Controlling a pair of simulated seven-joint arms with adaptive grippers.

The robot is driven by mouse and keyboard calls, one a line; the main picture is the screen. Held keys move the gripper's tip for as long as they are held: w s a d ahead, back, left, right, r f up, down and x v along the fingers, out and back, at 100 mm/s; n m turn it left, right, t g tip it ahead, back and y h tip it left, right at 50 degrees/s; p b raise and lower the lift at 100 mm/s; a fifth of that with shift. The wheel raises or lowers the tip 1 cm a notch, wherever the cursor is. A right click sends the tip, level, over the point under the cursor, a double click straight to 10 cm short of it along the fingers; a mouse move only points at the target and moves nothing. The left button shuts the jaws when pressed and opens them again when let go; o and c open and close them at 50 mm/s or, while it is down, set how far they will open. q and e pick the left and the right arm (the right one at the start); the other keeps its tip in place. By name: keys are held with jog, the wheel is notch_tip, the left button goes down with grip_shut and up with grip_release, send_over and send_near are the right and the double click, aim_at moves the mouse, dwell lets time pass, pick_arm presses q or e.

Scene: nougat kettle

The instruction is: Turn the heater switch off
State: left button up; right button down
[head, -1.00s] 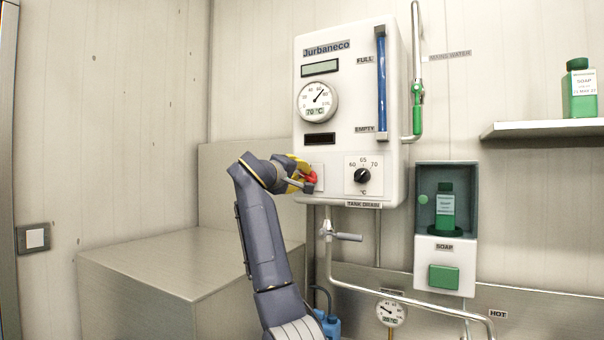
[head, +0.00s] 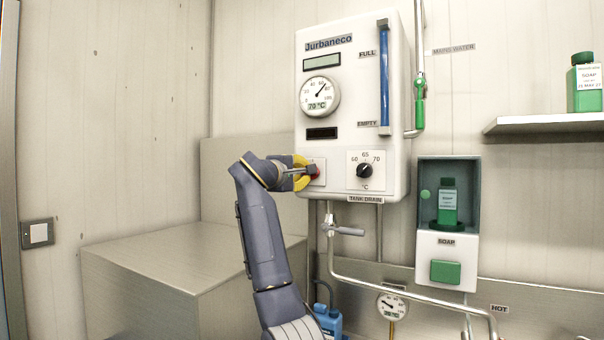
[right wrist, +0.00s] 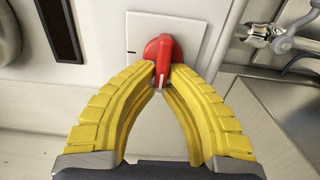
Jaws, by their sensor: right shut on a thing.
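The heater switch is a red rotary knob (right wrist: 158,48) on a white plate (right wrist: 138,32); its ridge stands nearly upright in the right wrist view. In the head view the knob (head: 316,172) shows as a small red patch, mostly hidden by my right gripper, at the lower left of the white heater (head: 350,75). My right gripper (right wrist: 163,76) has its yellow fingers converging on the knob, with the tips on either side of its ridge. It is shut on the knob. My left gripper is in neither view.
The temperature dial (head: 365,171) is just right of the switch. A drain valve handle (head: 347,231) and pipes are below. A soap dispenser (head: 446,245) hangs further right. A metal box (head: 190,262) stands at left.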

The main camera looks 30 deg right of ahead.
jog(key=c, duration=1.5)
grip_release()
jog(key=shift+o, duration=0.2)
jog(key=shift+a, duration=0.1)
jog(key=v, duration=1.2)
jog(key=shift+f, duration=0.1)
